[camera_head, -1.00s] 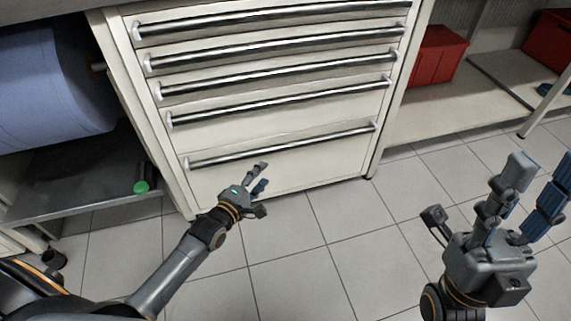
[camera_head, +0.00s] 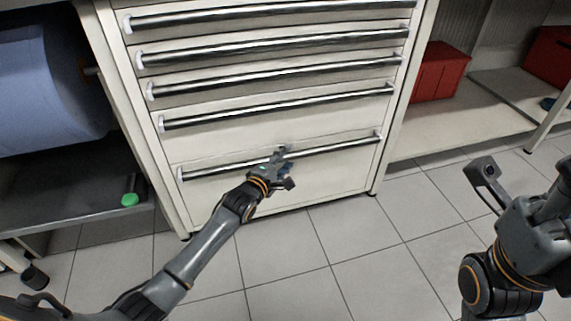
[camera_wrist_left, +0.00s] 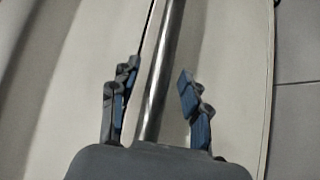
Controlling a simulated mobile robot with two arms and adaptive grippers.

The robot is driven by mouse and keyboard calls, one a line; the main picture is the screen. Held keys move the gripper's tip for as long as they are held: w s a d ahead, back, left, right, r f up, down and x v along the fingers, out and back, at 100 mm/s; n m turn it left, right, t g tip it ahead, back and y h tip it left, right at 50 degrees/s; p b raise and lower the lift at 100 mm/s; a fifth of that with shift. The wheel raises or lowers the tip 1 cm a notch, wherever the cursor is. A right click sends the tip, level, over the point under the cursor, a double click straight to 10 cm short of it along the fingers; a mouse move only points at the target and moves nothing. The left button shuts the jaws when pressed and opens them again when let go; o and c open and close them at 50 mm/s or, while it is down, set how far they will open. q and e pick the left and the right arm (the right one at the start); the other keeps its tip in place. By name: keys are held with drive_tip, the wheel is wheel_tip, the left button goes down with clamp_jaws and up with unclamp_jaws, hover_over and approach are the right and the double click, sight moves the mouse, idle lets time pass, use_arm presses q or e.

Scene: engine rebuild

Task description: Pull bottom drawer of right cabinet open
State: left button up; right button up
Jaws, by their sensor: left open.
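The right cabinet (camera_head: 300,192) is a pale metal drawer unit with several long chrome handles. Its bottom drawer is shut, and the bar handle (camera_head: 345,146) runs across the drawer's upper part. My left gripper (camera_head: 284,160) is at the middle of this handle. In the left wrist view the handle (camera_wrist_left: 158,85) passes between the two blue-padded fingers of the open left gripper (camera_wrist_left: 155,95), with gaps on both sides. My right gripper (camera_head: 520,190) is at the right edge, away from the cabinet and partly cut off; its fingertips are not clearly seen.
A blue roll (camera_head: 50,90) and a shelf with a green-capped item (camera_head: 130,199) are left of the cabinet. Red bins (camera_head: 438,72) sit on a low shelf to the right. The tiled floor (camera_head: 350,250) before the cabinet is clear.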

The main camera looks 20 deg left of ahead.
use_arm(q)
drive_tip(key=shift+w, duration=0.15)
drive_tip(key=shift+c, duration=0.2)
clamp_jaws()
